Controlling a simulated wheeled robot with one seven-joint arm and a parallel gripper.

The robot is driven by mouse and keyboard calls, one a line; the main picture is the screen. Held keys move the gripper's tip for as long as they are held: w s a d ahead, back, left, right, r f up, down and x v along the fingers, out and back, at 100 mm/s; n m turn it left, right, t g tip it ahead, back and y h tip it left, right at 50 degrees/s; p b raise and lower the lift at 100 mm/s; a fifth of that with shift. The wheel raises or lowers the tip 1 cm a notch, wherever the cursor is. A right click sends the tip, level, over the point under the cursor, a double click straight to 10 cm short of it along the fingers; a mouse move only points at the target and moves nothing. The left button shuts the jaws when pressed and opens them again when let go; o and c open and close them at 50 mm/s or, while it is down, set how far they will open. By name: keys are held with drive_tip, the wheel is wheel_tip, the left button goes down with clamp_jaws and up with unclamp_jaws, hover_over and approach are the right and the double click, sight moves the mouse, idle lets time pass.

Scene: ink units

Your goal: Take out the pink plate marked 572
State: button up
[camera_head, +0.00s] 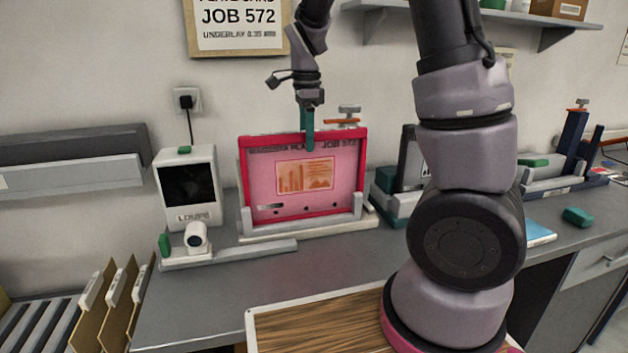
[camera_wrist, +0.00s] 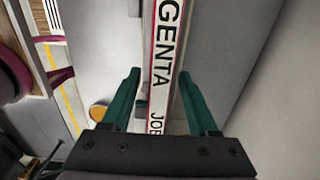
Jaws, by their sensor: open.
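The pink plate (camera_head: 268,187) has a red rim and stands upright in a pale holder (camera_head: 305,229) on the grey bench; "JOB 572" is printed at its top right. My gripper (camera_head: 310,149) points down at the plate's top edge, right of its middle. One teal finger shows in front of the plate's face. In the wrist view my gripper (camera_wrist: 159,74) is open, with a finger on each side of the plate's lettered top edge (camera_wrist: 164,50), which reads "GENTA" and "JOB". Gaps show on both sides. The other finger is hidden in the head view.
A white device with a dark screen (camera_head: 188,184) stands left of the plate. Another holder (camera_head: 395,205) stands to the right, partly hidden by my arm. A wood-topped board (camera_head: 300,330) lies in front. A shelf (camera_head: 560,25) and a job sign (camera_head: 240,25) are above.

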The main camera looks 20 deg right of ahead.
clamp_jaws()
drive_tip(key=shift+r, duration=5.5)
